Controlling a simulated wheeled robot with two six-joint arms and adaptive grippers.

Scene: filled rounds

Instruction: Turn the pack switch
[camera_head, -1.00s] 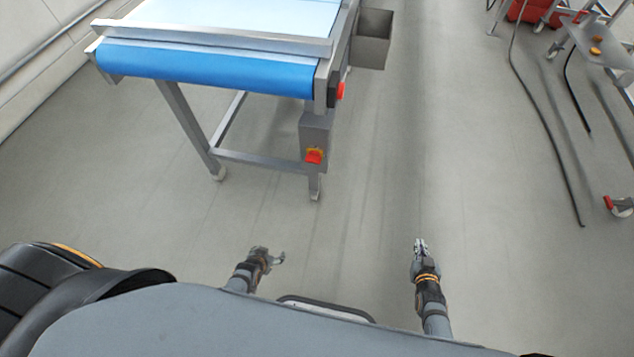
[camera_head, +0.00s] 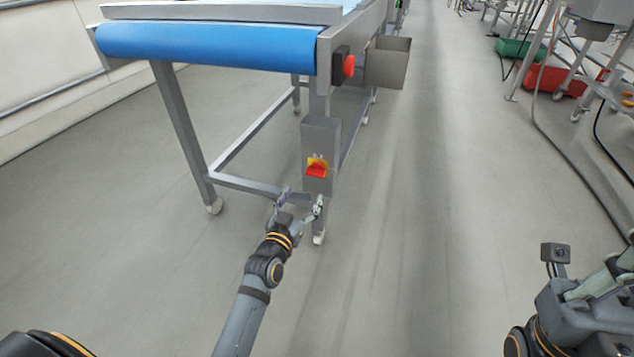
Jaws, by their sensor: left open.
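The pack switch, a red rotary handle on a yellow plate (camera_head: 316,168), sits on the front of a grey switch box (camera_head: 320,133) on the conveyor's near right leg. The red handle looks roughly crosswise. My left gripper (camera_head: 299,205) is open and empty, just below and slightly left of the switch in the picture; its fingers are spread. I cannot tell the depth gap, but no contact with the switch shows. Part of my right arm shows at the lower right edge; its gripper fingertips cannot be made out.
The conveyor with its blue belt (camera_head: 210,46) stands above. A red button (camera_head: 349,66) on a black housing is at its corner, beside a grey metal bin (camera_head: 387,63). Cables and a red crate (camera_head: 555,79) lie at the right. The middle floor is clear.

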